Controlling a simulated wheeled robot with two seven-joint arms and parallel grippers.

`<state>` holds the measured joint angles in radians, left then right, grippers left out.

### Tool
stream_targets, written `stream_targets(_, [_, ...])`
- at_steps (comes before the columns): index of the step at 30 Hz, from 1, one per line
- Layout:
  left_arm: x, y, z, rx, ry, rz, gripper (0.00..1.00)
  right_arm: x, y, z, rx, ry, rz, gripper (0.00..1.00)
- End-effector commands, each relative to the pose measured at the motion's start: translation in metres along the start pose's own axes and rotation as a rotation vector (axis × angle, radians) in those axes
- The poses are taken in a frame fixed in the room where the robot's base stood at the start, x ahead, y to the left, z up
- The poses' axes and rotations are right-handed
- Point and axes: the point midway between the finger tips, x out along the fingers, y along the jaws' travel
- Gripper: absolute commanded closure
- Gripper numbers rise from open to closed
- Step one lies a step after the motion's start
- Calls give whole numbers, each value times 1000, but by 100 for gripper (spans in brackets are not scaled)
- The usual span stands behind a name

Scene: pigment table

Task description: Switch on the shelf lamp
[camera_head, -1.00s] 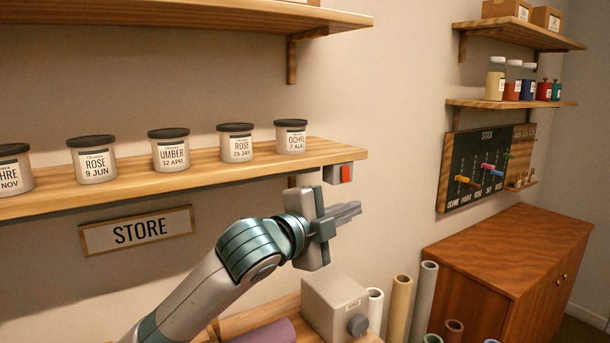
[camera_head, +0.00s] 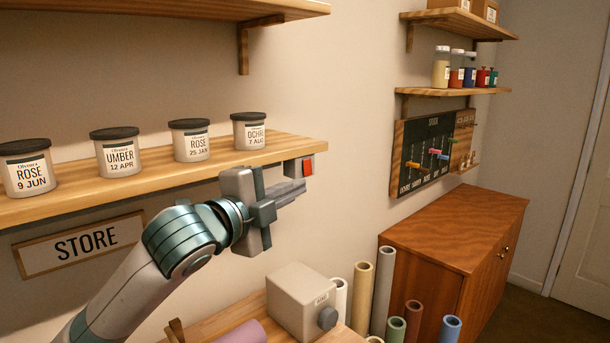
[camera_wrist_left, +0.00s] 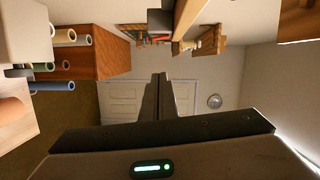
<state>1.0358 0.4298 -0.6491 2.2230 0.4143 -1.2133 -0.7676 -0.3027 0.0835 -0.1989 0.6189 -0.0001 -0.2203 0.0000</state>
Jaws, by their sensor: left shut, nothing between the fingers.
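A small grey switch box with a red rocker (camera_head: 308,166) is fixed under the right end of the lower shelf (camera_head: 200,171). My left gripper (camera_head: 301,187) is shut and empty. In the head view its fingertips show just below the red rocker; I cannot tell whether they touch it. In the left wrist view the shut fingers (camera_wrist_left: 161,80) point toward a white door, and a dark grey block, perhaps the switch box (camera_wrist_left: 160,22), is near their tips. No lamp is clearly visible. My right gripper is out of view.
Lidded jars, including the ochre jar (camera_head: 248,131), stand on the shelf above my arm. A grey box with a knob (camera_head: 300,300) sits below the gripper. Several paper rolls (camera_head: 382,290) and a wooden cabinet (camera_head: 450,240) are to the right.

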Motion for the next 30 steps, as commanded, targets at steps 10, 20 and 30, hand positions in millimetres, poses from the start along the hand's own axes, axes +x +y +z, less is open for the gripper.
stream_targets(10, [46, -2, -1, -3, -1, 4, 100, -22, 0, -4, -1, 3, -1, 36])
stream_targets(20, [97, -3, 9, 0, -5, 4, 100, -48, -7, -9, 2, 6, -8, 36])
stream_targets(30, [103, -1, 38, 0, 0, 1, 100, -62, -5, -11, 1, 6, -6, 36])
